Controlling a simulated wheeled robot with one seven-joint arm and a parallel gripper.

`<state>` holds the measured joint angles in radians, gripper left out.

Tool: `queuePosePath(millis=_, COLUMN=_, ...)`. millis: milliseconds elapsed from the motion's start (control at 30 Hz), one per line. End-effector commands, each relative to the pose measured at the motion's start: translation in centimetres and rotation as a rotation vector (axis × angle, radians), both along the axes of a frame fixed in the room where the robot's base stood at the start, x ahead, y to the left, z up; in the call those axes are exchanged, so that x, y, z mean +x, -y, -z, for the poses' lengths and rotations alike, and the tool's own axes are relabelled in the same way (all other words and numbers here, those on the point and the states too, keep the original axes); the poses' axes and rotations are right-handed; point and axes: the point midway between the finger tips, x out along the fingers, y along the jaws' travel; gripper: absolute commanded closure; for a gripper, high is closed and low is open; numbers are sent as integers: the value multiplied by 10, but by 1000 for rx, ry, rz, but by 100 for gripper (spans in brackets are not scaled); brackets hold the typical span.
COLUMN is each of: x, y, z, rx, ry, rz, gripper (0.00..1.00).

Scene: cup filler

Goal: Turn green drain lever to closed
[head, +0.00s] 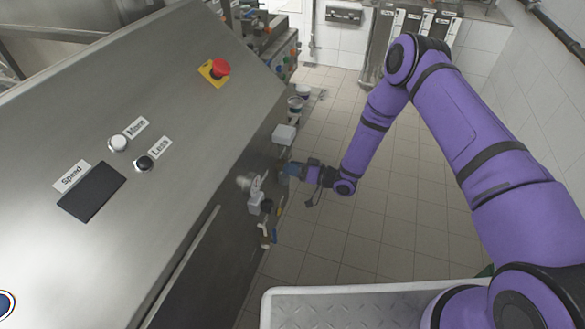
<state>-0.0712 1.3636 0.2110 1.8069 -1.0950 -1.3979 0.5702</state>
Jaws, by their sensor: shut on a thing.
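My gripper (285,171) is far down at the right side of the steel machine (180,130), small in the head view. It is shut on a small part at the machine's side. The jaws and the machine's edge hide that part, so I cannot make out its colour or its angle. I cannot pick out the green drain lever for certain.
The machine's sloped panel carries a red emergency button (220,68), a white button (118,143), a black button (144,163) and a dark display (91,191). More fittings line its far side. The tiled floor (400,215) right of the machine looks clear.

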Motion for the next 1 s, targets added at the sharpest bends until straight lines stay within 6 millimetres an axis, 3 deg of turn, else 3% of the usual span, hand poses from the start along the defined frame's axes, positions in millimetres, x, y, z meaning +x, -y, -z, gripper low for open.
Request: queuePosePath(millis=1000, x=0, y=1, z=1, rx=-225, ry=615, rz=1, gripper=75)
